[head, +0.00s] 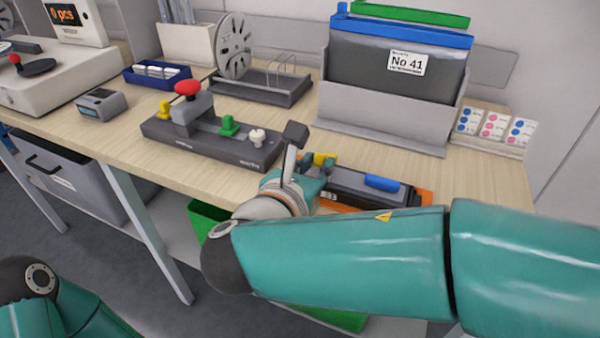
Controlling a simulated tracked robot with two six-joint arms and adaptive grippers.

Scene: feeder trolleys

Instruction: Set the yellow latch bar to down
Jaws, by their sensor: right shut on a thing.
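The yellow latch bar (325,158) shows as a small yellow piece at the left end of a long dark device with a blue grip (382,183) and orange edges. My right gripper (314,166) is at this yellow piece, shut on it, with its fingers partly covering it. My right wrist and forearm hide the front of the device, so the bar's full length and exact angle cannot be told. My left arm shows only at the bottom left; its gripper is out of view.
A dark fixture (215,146) with red, green, white and yellow knobs stands left of my right gripper. A grey bin (385,128) marked No 41 stands behind the device. A reel holder (262,88) is at the back. Bare wood (480,185) lies right of the device.

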